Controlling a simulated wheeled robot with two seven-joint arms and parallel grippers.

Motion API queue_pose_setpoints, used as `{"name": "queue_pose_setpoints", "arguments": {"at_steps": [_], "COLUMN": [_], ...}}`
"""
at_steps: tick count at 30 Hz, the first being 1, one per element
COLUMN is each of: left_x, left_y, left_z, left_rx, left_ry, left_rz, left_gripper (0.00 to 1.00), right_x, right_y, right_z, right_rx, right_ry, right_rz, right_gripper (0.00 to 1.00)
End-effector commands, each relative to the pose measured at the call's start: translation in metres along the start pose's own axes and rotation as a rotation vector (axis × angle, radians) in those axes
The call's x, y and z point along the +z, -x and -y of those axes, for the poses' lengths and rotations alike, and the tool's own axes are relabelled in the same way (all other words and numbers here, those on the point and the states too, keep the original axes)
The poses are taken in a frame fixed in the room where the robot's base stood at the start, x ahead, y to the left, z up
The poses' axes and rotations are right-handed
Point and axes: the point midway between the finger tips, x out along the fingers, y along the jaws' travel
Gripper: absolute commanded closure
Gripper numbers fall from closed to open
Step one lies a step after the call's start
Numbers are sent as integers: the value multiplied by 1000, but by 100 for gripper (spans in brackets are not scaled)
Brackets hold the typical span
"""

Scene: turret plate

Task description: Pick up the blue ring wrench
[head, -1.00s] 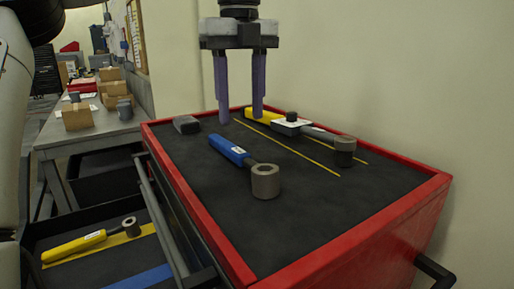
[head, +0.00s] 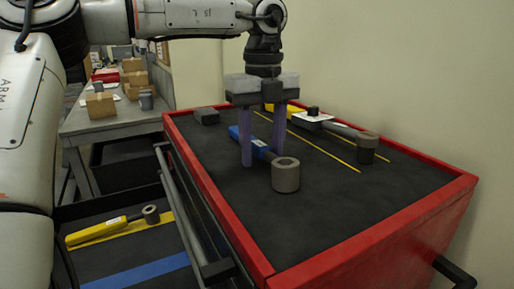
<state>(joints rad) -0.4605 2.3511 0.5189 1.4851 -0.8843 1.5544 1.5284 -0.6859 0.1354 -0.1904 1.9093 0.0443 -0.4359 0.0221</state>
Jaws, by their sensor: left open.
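The blue ring wrench lies on the dark top of the red cabinet, its blue handle (head: 258,146) pointing back left and its grey ring head (head: 286,175) toward the front. My left gripper (head: 262,158) points straight down over the handle. Its two purple fingers are apart, one on each side of the handle near the ring end, and partly hide it. I cannot tell whether the fingers touch the handle. My right gripper is not in view.
A small grey block (head: 207,116) sits at the back left. An open drawer at lower left holds another yellow wrench (head: 97,232). The red rim (head: 225,235) borders the top.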

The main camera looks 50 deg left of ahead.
Motion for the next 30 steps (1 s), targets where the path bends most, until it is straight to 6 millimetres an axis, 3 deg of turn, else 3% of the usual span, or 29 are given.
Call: {"name": "queue_pose_setpoints", "arguments": {"at_steps": [3,11,23,30], "left_x": [0,0,0,0], "left_y": [0,0,7,51], "left_z": [0,0,1,1], "left_rx": [0,0,-3,-5], "left_ry": [0,0,1,1], "left_rz": [0,0,3,5], "left_gripper": [58,100,100,100], "right_x": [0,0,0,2], "right_y": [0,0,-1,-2], "right_z": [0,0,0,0], "right_rx": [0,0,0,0], "right_ry": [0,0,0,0], "right_rz": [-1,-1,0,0], "right_gripper": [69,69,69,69]}}
